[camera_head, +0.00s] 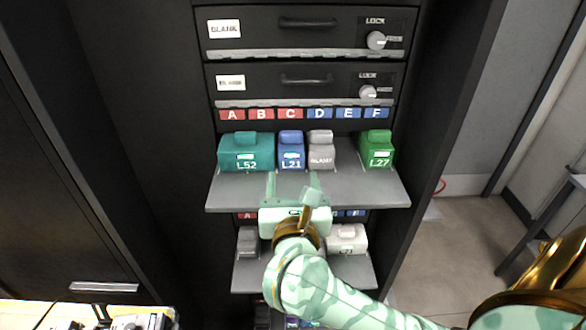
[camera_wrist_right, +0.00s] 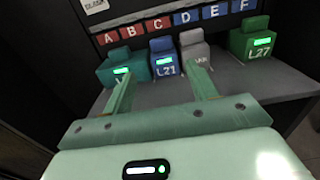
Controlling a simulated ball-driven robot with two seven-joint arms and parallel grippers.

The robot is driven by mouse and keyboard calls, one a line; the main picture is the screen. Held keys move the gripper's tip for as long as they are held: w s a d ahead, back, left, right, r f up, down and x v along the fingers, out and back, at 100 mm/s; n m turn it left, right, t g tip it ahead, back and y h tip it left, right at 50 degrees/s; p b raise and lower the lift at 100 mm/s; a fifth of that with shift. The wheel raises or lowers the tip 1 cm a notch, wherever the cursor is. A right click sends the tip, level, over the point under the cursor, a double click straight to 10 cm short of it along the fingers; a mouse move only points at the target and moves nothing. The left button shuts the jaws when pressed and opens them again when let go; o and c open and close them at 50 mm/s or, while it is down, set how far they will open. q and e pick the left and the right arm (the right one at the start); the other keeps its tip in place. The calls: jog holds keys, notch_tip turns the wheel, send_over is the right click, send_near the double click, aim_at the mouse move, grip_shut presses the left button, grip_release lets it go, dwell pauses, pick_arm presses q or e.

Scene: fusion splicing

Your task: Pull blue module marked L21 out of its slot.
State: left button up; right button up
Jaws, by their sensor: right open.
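The blue module marked L21 (camera_head: 291,152) stands in the upper row on the pulled-out grey shelf, between a teal module marked L52 (camera_head: 246,153) and a grey module (camera_head: 321,151). It also shows in the right wrist view (camera_wrist_right: 165,62). My right gripper (camera_head: 293,180) is in front of the shelf with its two fingers pointing at the blue module. The fingers are open and spread wider than the blue module. In the right wrist view the gripper (camera_wrist_right: 162,88) is empty, and a gap separates the fingers from the module. My left gripper is not in view.
A green module marked L27 (camera_head: 377,150) stands at the right of the shelf (camera_head: 372,188). Below is a second shelf (camera_head: 352,272) with a grey module (camera_head: 248,242) and a white module (camera_head: 347,239). Closed drawers (camera_head: 306,32) with lock knobs are above. Cabinet walls flank both sides.

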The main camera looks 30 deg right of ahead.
aim_at(291, 135)
jog(key=x, duration=1.6)
jog(key=shift+d, duration=0.15)
jog(key=c, duration=0.9)
